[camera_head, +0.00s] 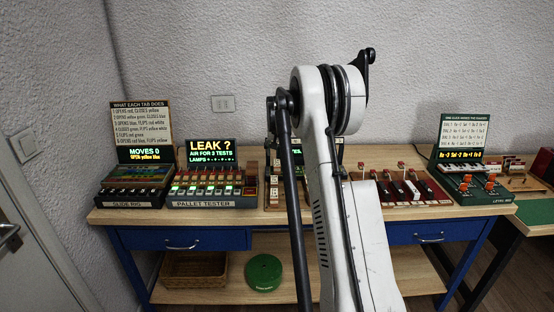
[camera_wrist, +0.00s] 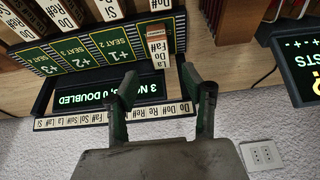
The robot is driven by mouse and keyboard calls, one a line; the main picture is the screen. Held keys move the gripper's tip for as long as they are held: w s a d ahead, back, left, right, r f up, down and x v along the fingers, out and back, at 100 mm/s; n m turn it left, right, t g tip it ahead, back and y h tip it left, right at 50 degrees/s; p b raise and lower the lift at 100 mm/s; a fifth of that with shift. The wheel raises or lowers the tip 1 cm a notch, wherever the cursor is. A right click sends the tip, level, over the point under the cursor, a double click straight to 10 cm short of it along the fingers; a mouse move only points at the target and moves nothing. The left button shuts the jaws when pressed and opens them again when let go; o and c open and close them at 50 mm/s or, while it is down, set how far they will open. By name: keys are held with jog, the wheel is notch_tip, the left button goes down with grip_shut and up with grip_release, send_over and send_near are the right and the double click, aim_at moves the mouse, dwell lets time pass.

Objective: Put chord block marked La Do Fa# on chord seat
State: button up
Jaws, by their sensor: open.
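In the wrist view, a pale block marked La, Do and Fa# (camera_wrist: 156,47) is at the right end of a green seat board (camera_wrist: 88,50), beside the +1 label. The board carries SEAT 2 and SEAT 3 labels and +1, +2 markings. Which part is the chord seat, I cannot tell. My gripper (camera_wrist: 158,72) is open, its two fingertips apart on either side of the block's near end. Whether they touch it, I cannot tell. In the head view my arm hides the gripper and most of this station.
A lit display reading "DOUBLED" (camera_wrist: 124,95) and a note-label strip (camera_wrist: 110,115) lie close to the fingers. More note blocks (camera_wrist: 109,9) stand beyond the board. In the head view, the pallet tester (camera_head: 210,188) and a red-block rack (camera_head: 405,190) flank the station on the bench.

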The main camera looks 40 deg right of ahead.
jog(key=s+a+r+n+t, duration=0.1)
jog(key=s+a+r, duration=0.45)
jog(key=a, duration=0.35)
jog(key=s+a+r+n, duration=0.1)
jog(key=s+a+r, duration=0.3)
jog(key=a+r, duration=0.45)
jog(key=s+a+r+n+t, duration=0.1)
jog(key=s+a+r, duration=0.35)
jog(key=a, duration=0.65)
jog(key=s+a+n+t+y, duration=0.1)
jog(key=s+a+n+y, duration=0.15)
jog(key=s+a, duration=1.1)
jog(key=s+a+f+n, duration=0.1)
jog(key=s+a+f, duration=0.2)
jog(key=s, duration=0.4)
jog(key=s+a+f+n, duration=0.1)
jog(key=s+a+f, duration=0.1)
jog(key=s+f, duration=0.2)
jog(key=s, duration=0.3)
jog(key=shift+s+a+f+t, duration=0.2)
jog(key=shift+a+f+t, duration=0.15)
jog(key=shift+a+t, duration=0.05)
